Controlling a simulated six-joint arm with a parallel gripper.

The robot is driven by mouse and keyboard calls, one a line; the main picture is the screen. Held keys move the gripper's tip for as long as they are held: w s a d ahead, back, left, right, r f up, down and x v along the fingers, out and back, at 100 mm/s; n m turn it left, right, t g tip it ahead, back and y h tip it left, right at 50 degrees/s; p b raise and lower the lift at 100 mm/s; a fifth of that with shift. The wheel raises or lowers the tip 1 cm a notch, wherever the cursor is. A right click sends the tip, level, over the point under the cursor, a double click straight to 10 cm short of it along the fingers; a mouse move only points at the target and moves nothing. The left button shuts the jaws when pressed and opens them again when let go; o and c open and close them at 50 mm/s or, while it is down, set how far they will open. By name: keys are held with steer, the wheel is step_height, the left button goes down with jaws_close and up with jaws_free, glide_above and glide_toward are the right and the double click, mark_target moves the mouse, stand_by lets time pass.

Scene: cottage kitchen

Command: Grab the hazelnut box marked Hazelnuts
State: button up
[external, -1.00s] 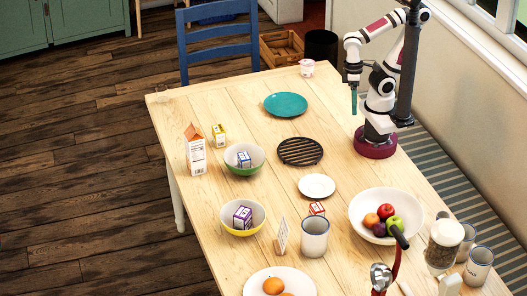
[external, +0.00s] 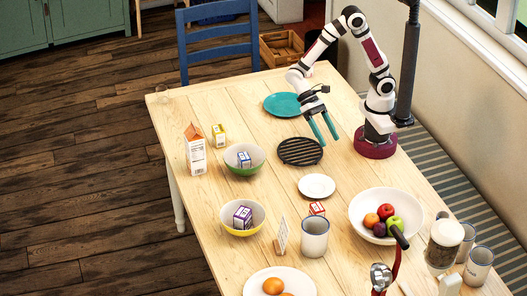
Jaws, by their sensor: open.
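Several small boxes stand in view, and their print is too small to read, so I cannot tell which is marked Hazelnuts. A yellow and white box (external: 219,135) stands beside the carton. A blue and white box (external: 244,160) is in the green bowl (external: 247,173). A purple and white box (external: 242,217) is in the yellow bowl (external: 241,232). A red and white box (external: 317,209) stands beside the mug. My gripper (external: 329,142), with teal fingers, is open and empty above the table near the black trivet, apart from every box.
An orange and white carton (external: 195,150) stands at the left table edge. The black trivet (external: 300,151), teal plate (external: 285,104) and white saucer (external: 317,186) lie mid-table. A mug (external: 314,237), card stand (external: 281,236) and fruit bowl (external: 365,232) are nearer the front.

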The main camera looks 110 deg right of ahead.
mark_target(315, 209)
steer(key=w+f+m+y, duration=0.1)
steer(key=w+f+m, duration=0.1)
steer(key=w+f, duration=0.1)
steer(key=w+a+f+m+t+y, duration=0.1)
steer(key=w+f+m, duration=0.1)
steer(key=w+f, duration=0.1)
steer(key=w+a+f+m+t+y, duration=0.1)
steer(key=w+f+m+y, duration=0.1)
steer(key=w+f, duration=0.2)
steer(key=shift+f, duration=0.75)
steer(key=shift+m+t, duration=0.3)
steer(key=x, duration=1.6)
steer(key=shift+s+f, duration=0.1)
steer(key=shift+s, duration=0.1)
steer(key=shift+d, duration=0.1)
jaws_close()
